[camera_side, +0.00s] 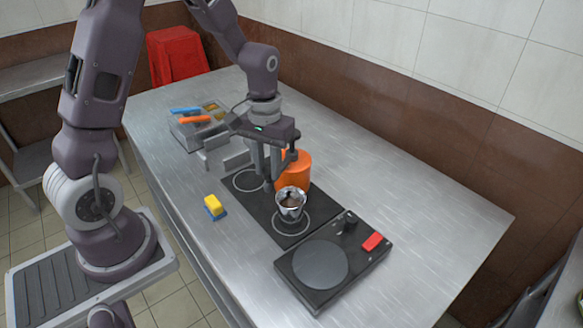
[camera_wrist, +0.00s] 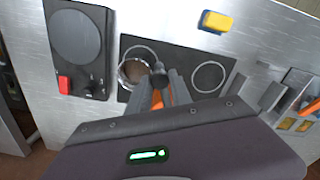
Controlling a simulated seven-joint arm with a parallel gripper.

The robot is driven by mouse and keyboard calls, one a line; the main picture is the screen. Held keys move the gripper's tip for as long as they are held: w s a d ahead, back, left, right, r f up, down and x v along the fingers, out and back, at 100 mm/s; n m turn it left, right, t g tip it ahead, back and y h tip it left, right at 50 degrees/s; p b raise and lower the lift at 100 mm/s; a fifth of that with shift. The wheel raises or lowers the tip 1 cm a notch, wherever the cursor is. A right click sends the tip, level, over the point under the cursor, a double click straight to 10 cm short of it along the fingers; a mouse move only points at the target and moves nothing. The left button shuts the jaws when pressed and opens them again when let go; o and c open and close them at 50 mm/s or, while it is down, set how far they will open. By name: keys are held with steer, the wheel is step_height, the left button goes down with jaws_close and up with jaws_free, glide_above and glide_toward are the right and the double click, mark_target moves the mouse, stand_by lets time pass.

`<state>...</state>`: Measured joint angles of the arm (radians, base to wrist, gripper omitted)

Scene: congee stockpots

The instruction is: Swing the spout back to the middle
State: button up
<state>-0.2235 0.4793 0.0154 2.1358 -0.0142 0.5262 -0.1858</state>
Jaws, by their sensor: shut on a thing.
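My gripper (camera_side: 269,183) points down over the black two-ring hob (camera_side: 245,200). Its fingers (camera_wrist: 162,90) show in the wrist view, shut around what seems to be the spout; the grasp itself is mostly hidden. A dark round end (camera_wrist: 160,68), apparently the spout's, shows just past the fingertips, between the pot and the free ring. A small steel pot (camera_side: 291,203) with brown contents stands at the hob ring nearer the black unit; it also shows in the wrist view (camera_wrist: 122,73). An orange cylinder (camera_side: 300,172) stands behind my gripper, and orange shows between the fingers.
A black unit (camera_side: 352,272) with a round plate, a knob and a red block stands beside the hob. A yellow and blue sponge (camera_side: 214,206) lies at the front. A grey tray (camera_side: 190,133) with orange and blue-handled things stands at the back left. The right tabletop is clear.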

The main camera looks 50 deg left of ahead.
steer(key=a, duration=0.2)
steer(key=s+a, duration=0.1)
steer(key=a, duration=0.2)
stand_by(0.6)
steer(key=o, duration=0.7)
steer(key=shift+c, duration=0.2)
step_height(320, 180, up, 7)
